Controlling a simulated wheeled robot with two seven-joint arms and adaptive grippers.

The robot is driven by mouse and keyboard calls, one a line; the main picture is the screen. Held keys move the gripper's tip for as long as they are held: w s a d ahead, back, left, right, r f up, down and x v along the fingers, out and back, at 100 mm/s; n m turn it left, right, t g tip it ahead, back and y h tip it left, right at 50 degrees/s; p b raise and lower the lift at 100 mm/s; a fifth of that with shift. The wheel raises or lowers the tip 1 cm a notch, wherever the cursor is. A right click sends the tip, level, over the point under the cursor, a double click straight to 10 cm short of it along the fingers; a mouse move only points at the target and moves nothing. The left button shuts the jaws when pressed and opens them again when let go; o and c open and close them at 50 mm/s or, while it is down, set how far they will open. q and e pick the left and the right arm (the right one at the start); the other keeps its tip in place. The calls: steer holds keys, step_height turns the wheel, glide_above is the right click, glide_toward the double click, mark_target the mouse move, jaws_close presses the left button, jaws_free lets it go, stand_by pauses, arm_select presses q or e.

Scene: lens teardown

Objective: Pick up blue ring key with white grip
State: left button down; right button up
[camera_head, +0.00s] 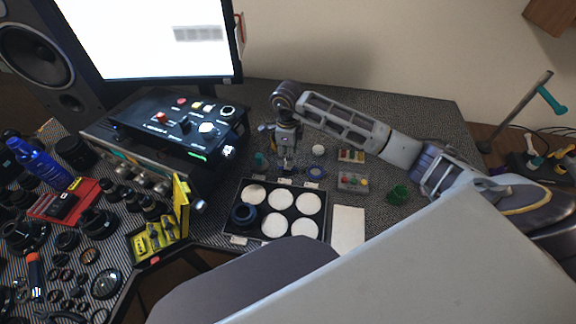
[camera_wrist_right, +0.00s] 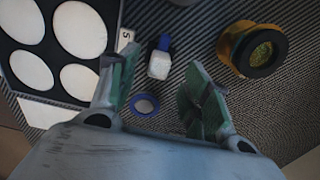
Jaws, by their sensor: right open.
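In the right wrist view, a small piece with a blue top and a white block-shaped grip (camera_wrist_right: 159,64) lies on the dark woven mat, beyond my right fingertips and near the tray. A separate small blue ring (camera_wrist_right: 144,104) with a pale centre lies between the fingers' lines, nearer the palm. My right gripper (camera_wrist_right: 155,88) is open and empty, with its green-padded fingers either side of that ring. In the head view, my right gripper (camera_head: 286,163) points down above the tray's back edge. Small blue parts there are too small to tell apart. My left gripper is not in view.
A black tray (camera_head: 234,208) with white round pads stands in front of the gripper. An orange-and-black ring part (camera_wrist_right: 252,50) lies to the right in the wrist view. The black control box (camera_head: 190,125) stands left.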

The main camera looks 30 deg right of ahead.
stand_by(0.3)
steer(key=shift+s+d+f, duration=0.1)
steer(key=shift+f, duration=2.5)
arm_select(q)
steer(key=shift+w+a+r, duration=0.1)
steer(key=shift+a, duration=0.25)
arm_select(e)
steer(key=shift+c, duration=0.5)
steer(key=c, duration=0.7)
steer(key=shift+c, duration=1.2)
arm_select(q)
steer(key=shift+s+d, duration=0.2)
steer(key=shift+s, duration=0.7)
arm_select(e)
jaws_close()
